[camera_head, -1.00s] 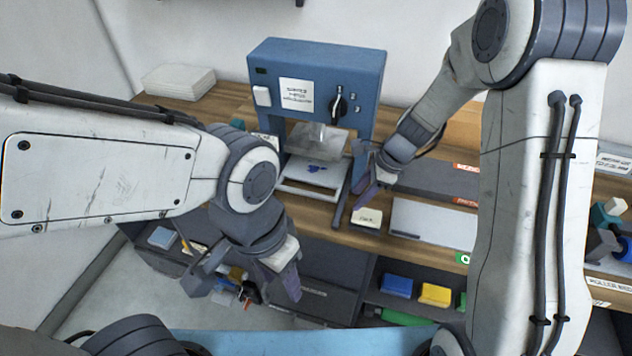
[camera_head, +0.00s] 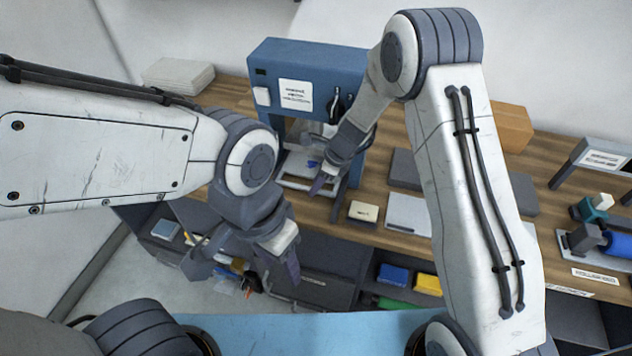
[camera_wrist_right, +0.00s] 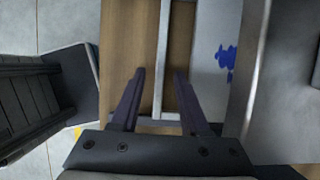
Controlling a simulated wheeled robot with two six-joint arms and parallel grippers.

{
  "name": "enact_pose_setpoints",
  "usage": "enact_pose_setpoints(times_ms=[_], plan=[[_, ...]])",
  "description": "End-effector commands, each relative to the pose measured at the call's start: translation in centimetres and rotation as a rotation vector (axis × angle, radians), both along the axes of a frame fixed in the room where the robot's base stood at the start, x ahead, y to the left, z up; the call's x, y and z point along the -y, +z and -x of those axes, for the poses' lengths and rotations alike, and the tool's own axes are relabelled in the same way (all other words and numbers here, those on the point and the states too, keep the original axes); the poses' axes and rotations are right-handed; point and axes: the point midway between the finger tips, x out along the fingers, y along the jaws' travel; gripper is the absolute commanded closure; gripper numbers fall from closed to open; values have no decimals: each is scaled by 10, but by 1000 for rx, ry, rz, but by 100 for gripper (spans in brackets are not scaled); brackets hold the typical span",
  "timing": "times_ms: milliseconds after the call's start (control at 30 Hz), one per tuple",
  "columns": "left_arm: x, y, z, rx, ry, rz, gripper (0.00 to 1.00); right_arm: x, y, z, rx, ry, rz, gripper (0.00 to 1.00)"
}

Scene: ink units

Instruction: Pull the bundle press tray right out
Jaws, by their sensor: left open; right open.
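The blue bundle press (camera_head: 290,60) stands on the wooden bench. Its pale tray (camera_head: 290,184) shows low in the press opening, partly hidden by my right gripper. My right gripper (camera_head: 322,180) is open over the tray's front right part. In the right wrist view, the tray's pale front bar (camera_wrist_right: 163,45) appears between the open fingers (camera_wrist_right: 160,75); whether they touch it I cannot tell. A white sheet with a blue blot (camera_wrist_right: 226,62) lies on the tray. My left gripper (camera_head: 245,262) is open and empty, in front of the bench.
A small cream block (camera_head: 363,211) sits on the bench right of the tray. Shelves with blue and yellow blocks (camera_head: 393,275) are below. My right arm crosses the bench's middle.

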Motion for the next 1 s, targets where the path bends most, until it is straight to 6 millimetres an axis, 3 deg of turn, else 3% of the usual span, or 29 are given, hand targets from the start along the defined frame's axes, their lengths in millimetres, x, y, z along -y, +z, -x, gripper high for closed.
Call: enact_pose_setpoints(times_ms=[367,400,500,533,1000], plan=[[0,-1,0,0,0,0,50,-3,-8,-1,2,0,1,55],[0,-1,0,0,0,0,50,-3,-8,-1,2,0,1,59],[0,-1,0,0,0,0,50,-2,-8,-1,2,0,1,97],[0,-1,0,0,0,0,50,-2,-8,-1,2,0,1,100],[0,-1,0,0,0,0,50,-2,-8,-1,2,0,1,100]])
